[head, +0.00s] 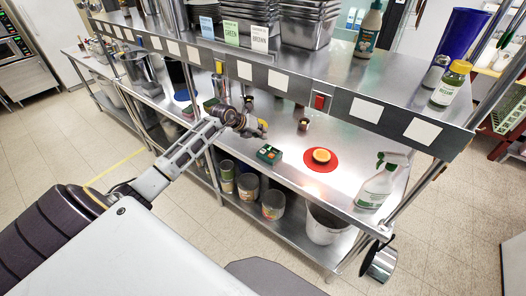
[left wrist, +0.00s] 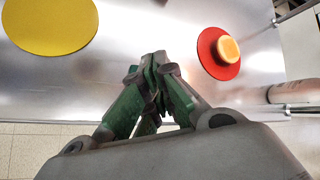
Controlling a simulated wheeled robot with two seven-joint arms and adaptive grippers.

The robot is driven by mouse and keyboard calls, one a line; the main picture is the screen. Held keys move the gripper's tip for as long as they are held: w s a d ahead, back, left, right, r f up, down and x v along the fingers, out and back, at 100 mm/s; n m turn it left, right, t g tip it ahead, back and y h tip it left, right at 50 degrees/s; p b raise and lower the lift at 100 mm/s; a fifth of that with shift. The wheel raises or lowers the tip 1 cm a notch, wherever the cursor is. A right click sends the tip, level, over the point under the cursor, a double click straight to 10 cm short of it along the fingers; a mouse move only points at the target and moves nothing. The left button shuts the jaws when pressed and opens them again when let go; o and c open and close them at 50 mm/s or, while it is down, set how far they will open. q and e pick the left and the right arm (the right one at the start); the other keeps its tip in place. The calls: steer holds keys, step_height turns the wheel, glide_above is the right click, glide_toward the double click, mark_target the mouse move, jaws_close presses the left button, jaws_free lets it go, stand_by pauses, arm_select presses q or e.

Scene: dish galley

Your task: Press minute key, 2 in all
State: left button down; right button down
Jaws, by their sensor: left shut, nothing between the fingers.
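I cannot make out the box in that view. My right gripper is not in view.
A red round mat (head: 310,165) with an orange-topped item (head: 321,155) lies right of the box. A spray bottle (head: 376,188) stands further right. A yellow disc (left wrist: 50,24) shows in the left wrist view. A shelf with a white-labelled edge (head: 278,80) overhangs the counter's back.

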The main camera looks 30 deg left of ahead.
arm_select(q)
steer(key=shift+s+d+r+m+h+b, duration=0.2)
steer(key=shift+r+m+b, duration=0.75)
steer(key=shift+m, duration=2.25)
steer(key=shift+s+d+r+m+h+b, duration=0.1)
steer(key=shift+d+r+m+b, duration=0.2)
steer(key=shift+m+b, duration=2.15)
steer(key=shift+s+d+r+m+h+b, duration=0.15)
steer(key=shift+d+r+m+b, duration=0.25)
steer(key=shift+m, duration=3.55)
steer(key=shift+a+r, duration=0.1)
steer(key=shift+r, duration=0.05)
steer(key=shift+f, duration=0.2)
